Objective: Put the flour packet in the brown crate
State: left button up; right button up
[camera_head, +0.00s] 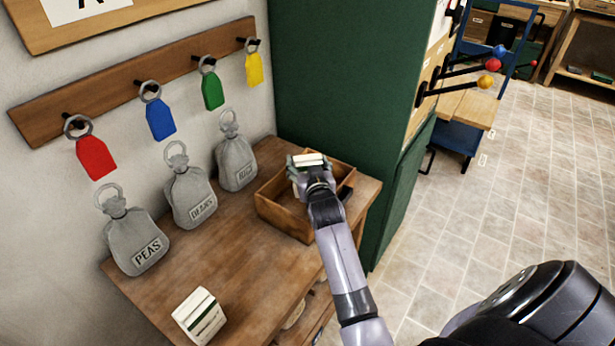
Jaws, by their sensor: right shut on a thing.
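The brown crate (283,218) is an open wooden box on the wooden table. My right gripper (311,172) is over the crate's far part and shut on a small white-topped packet (308,159), which looks like the flour packet. Its label cannot be read, and the hand hides most of it. I cannot tell whether it touches the crate's floor. My left gripper is not in view.
Another white packet with a dark green band (200,315) is at the table's near edge. Grey sacks marked PEAS (141,240), BEANS (190,190) and RICE (236,155) stand along the wall. A green cabinet (345,90) rises behind the crate. The table's middle (215,250) is clear.

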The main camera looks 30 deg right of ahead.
notch_tip(320, 180, down, 4)
jog(key=shift+r, duration=0.25)
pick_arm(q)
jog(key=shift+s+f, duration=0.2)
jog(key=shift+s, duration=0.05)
pick_arm(e)
jog(key=shift+f, duration=0.35)
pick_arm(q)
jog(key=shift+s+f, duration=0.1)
pick_arm(e)
jog(key=o, duration=1.5)
jog(key=shift+f, duration=0.2)
jog(key=shift+r, duration=0.2)
